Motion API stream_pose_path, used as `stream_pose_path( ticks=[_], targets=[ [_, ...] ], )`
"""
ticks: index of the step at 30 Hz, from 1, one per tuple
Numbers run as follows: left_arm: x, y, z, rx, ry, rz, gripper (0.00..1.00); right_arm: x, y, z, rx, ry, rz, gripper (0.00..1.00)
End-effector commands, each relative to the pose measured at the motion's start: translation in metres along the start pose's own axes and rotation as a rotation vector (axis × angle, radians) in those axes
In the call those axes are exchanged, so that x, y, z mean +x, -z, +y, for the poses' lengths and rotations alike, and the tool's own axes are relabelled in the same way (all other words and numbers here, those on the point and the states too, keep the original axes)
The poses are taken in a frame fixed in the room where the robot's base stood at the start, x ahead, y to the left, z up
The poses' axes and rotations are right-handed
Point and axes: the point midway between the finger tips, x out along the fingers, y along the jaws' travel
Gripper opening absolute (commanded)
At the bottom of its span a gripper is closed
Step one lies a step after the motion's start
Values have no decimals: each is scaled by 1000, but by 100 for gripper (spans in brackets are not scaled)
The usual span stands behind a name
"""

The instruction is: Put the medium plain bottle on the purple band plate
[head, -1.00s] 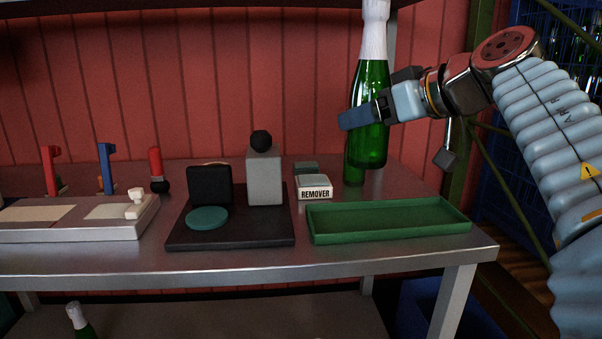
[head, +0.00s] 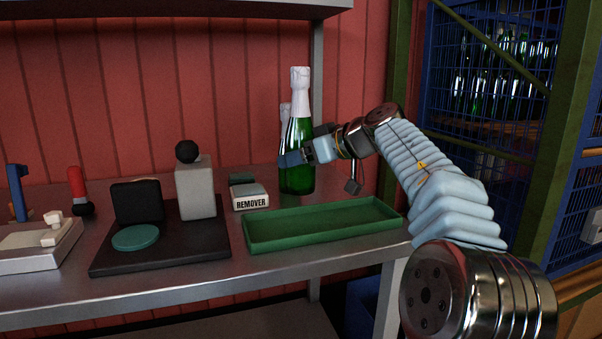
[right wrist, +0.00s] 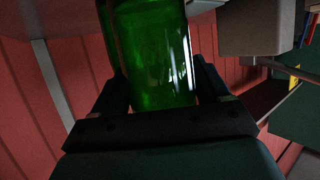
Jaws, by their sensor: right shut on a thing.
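My right gripper (head: 292,159) is shut on a green glass bottle (head: 300,178) with a white foil neck. The bottle is upright behind the green tray; I cannot tell whether its base touches the bench. In the right wrist view, the bottle (right wrist: 152,55) stands between the two fingers. A second white-topped bottle (head: 285,112) is mostly hidden behind it. I cannot tell the held bottle's size class from these views. No plate with a purple band is seen. My left gripper is not in view.
An empty green tray (head: 322,235) lies at the bench's right front. A box marked REMOVER (head: 251,203) is left of the held bottle. A dark base (head: 190,257) carries a grey block (head: 196,190) and a teal disc (head: 135,238). A blue wire cage with bottles stands right.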

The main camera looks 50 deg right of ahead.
Motion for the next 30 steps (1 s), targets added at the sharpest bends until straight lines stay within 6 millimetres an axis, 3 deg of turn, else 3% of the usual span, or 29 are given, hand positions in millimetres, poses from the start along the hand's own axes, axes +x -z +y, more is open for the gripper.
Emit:
stream_pose_path(
  ticks=[6, 17, 18, 22, 30],
  targets=[
    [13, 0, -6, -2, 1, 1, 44, 12, -28, 1, 0, -1, 4, 6],
    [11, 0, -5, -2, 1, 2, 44, 13, -30, 1, 1, -1, 3, 6],
    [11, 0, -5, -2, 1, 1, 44, 14, -32, 1, 2, 0, -1, 78],
    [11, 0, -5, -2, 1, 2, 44, 14, -32, 1, 1, 0, -1, 98],
    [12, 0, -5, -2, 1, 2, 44, 14, -31, 1, 0, 0, 0, 100]
  ],
)
